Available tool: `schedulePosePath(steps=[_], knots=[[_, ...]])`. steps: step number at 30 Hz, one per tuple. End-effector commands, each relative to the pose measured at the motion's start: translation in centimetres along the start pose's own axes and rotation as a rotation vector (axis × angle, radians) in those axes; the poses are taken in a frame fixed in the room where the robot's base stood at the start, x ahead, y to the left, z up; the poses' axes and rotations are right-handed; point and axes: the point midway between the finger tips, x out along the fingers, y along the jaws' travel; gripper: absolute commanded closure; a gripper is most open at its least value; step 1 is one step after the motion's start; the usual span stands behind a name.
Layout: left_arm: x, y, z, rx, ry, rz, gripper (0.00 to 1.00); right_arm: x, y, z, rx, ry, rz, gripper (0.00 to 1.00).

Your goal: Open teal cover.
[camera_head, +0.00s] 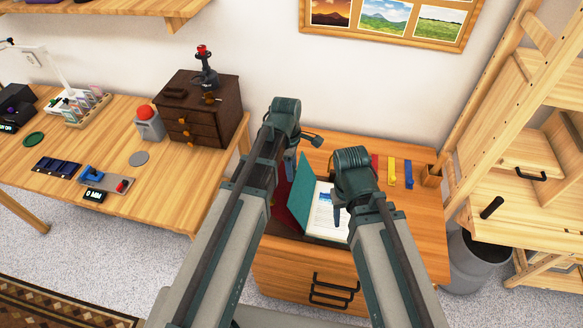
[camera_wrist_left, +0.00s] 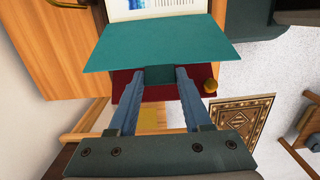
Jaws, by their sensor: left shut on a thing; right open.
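The teal cover (camera_head: 302,190) stands tilted up, partly open, beside a page with a blue picture and text (camera_head: 325,210). In the left wrist view, the teal cover (camera_wrist_left: 150,42) spans the top middle, with the printed page (camera_wrist_left: 160,9) beyond it. My left gripper (camera_head: 291,168) is at the cover's raised edge. In its wrist view, the left gripper (camera_wrist_left: 160,78) is shut on a small dark teal tab at that edge. My right gripper (camera_head: 338,217) is open, over the page; the arm hides part of the book.
A dark red surface (camera_wrist_left: 127,88) lies beneath the cover, with a brass knob (camera_wrist_left: 210,86) near it. The book is on a wooden cabinet (camera_head: 420,215). Red, yellow and blue strips (camera_head: 391,172) lie at its back right. A brown drawer box (camera_head: 200,105) stands on the left table.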

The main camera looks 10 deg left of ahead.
Motion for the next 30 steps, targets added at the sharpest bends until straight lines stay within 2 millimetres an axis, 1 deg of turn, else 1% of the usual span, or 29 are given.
schedulePosePath(steps=[7, 8, 12, 13, 23, 26, 30], knots=[[0.0, 0.1, 0.2, 0.001, -0.007, 0.003, 1.00, 0.0, 0.0, 0.0, 0.000, 0.000, 0.000, 0.50], [0.0, 0.1, 0.2, 0.001, -0.007, 0.003, 0.47, 0.0, 0.0, 0.0, 0.000, 0.000, 0.000, 0.50], [0.0, 0.1, 0.2, 0.001, -0.005, 0.002, 0.22, 0.0, 0.0, 0.0, 0.000, 0.000, 0.000, 0.50], [0.0, 0.1, 0.1, 0.001, -0.004, 0.002, 0.20, 0.0, 0.0, 0.0, 0.000, 0.000, 0.000, 0.50], [-0.1, 0.0, 0.1, 0.000, -0.002, 0.001, 0.20, -0.1, 0.0, 0.0, 0.000, 0.000, 0.000, 0.50], [-0.5, 0.0, 0.1, 0.000, -0.002, 0.001, 0.20, -0.5, 0.0, 0.0, 0.000, 0.000, 0.000, 0.50], [-1.5, 0.0, 0.1, 0.000, -0.002, 0.001, 0.20, -1.5, 0.1, 0.1, 0.000, 0.000, 0.000, 0.50]])
